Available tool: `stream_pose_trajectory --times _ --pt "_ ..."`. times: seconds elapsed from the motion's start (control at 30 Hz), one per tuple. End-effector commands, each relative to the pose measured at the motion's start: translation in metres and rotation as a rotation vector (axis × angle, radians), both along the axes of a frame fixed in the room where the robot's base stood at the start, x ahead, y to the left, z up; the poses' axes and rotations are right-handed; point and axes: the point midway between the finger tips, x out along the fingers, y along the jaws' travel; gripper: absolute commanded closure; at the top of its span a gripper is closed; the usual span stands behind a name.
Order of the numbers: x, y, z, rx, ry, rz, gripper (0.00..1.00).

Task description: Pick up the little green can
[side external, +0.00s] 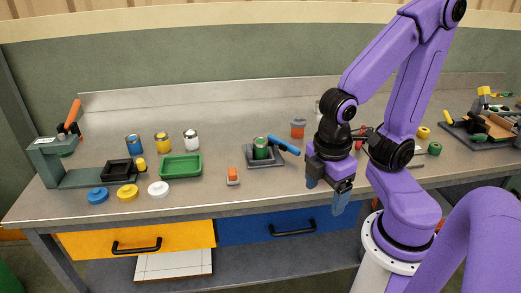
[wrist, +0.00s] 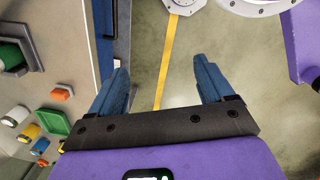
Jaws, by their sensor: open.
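The little green can (side external: 261,151) stands upright in a dark grey tray or fixture (side external: 279,160) near the middle of the bench, with a blue handle or bar beside it. It also shows at the left edge of the wrist view (wrist: 12,57), partly cut off. My gripper (side external: 326,193) is open and empty, with blue fingers pointing down. It is to the right of the can, near the bench's front edge. In the wrist view the gripper (wrist: 160,72) has only floor and a yellow line between its fingers.
A green tray (side external: 181,166) stands left of the can, with blue, yellow and white cans behind it. An orange-topped block (side external: 233,176) lies near the front edge. A grey press (side external: 70,166) is at far left. A cluttered board (side external: 485,132) is at right.

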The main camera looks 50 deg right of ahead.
Motion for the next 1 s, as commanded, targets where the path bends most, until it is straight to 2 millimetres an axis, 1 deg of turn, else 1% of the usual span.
stream_pose_trajectory --times 0.1,0.2,0.4,0.5,0.73,0.9,1.0 --pt "0.012 -0.016 -0.017 -0.185 0.001 0.046 0.19" --pt "0.025 -0.031 -0.029 -0.358 -0.008 0.098 0.19" --pt "0.054 -0.057 -0.044 -0.684 -0.033 0.219 0.19" --pt "0.070 -0.067 -0.048 -0.838 -0.051 0.294 0.19" --pt "0.108 -0.076 -0.056 -1.161 -0.105 0.496 0.19" --pt "0.134 -0.074 -0.066 -1.364 -0.151 0.675 0.19" --pt "0.147 -0.070 -0.073 -1.454 -0.178 0.778 0.19"
